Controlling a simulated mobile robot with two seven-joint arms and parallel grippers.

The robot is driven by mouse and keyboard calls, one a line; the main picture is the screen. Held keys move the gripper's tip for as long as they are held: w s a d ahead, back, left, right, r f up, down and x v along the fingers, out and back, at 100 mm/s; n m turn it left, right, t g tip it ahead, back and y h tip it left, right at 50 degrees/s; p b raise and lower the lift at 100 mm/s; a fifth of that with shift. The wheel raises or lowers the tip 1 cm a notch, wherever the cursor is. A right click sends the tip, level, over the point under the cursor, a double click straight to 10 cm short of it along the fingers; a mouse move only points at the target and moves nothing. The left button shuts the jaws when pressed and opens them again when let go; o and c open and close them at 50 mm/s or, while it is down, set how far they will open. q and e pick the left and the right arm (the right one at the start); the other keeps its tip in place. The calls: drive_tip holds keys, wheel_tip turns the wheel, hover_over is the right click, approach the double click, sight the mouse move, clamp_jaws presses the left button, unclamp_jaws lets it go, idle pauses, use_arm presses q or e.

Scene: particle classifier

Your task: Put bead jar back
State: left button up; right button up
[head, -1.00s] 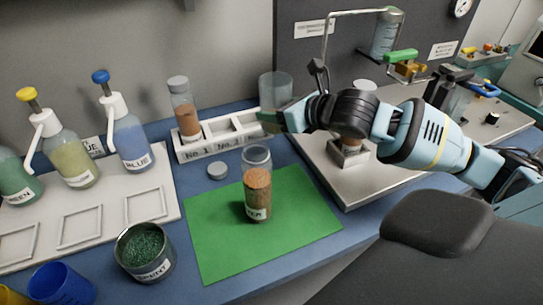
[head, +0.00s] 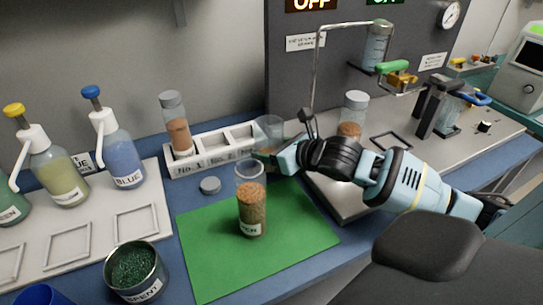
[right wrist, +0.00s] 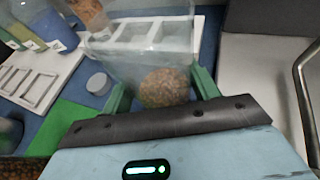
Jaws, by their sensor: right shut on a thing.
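My right gripper (head: 264,160) is shut on a clear bead jar (head: 269,129) at the right end of the white rack (head: 207,164). In the right wrist view the held jar (right wrist: 163,90) sits between the two green fingers, with brown beads in it. The fingers hide its lower part in the head view, so I cannot tell whether it touches the rack. The rack's left slot holds a grey-capped jar (head: 177,128) of brown beads. Empty slots show to its right. My left gripper is not in view.
An open bead jar (head: 251,205) stands on the green mat (head: 200,250), with a grey lid (head: 210,186) behind it. A capped jar (head: 351,116) stands on the metal platform by a bent pipe (head: 316,80). Pump bottles (head: 120,160) and a green-bead cup (head: 135,272) are left.

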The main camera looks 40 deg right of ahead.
drive_tip(key=shift+f, duration=1.1)
drive_tip(key=o, duration=1.2)
drive_tip(key=shift+f, duration=0.15)
drive_tip(key=v, duration=0.8)
drive_tip(key=shift+s, duration=0.1)
drive_tip(key=shift+r+p+v, duration=0.2)
drive_tip(key=shift+p+v, duration=0.45)
drive_tip(key=shift+v, duration=1.3)
